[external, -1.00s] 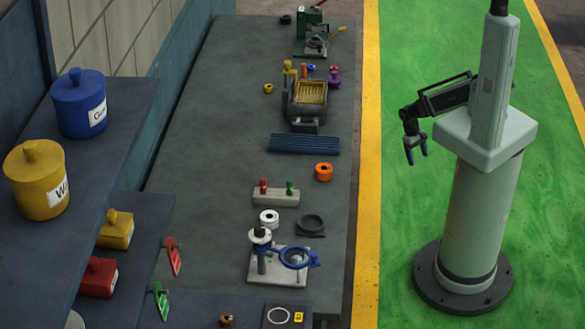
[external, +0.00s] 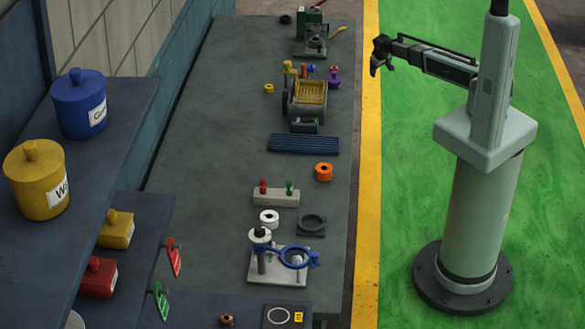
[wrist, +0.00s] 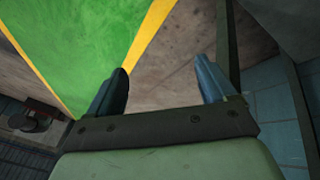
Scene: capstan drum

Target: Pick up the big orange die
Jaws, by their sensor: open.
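The big orange die (external: 323,172) is a thick orange ring with a dark hole, lying flat on the grey bench near its right edge. It is just below a blue ribbed mat in the external view and does not show in the wrist view. My gripper (external: 375,69) is above and to the right of the bench edge, far up the picture from the die. In the wrist view my gripper (wrist: 162,80) has its two blue fingers spread with nothing between them.
A drum machine (external: 308,100) and the blue ribbed mat (external: 303,144) stand above the die in the picture. A block with red and green pegs (external: 275,198), a white ring (external: 269,218) and a dark ring holder (external: 311,225) lie below it. The bench's left middle is clear.

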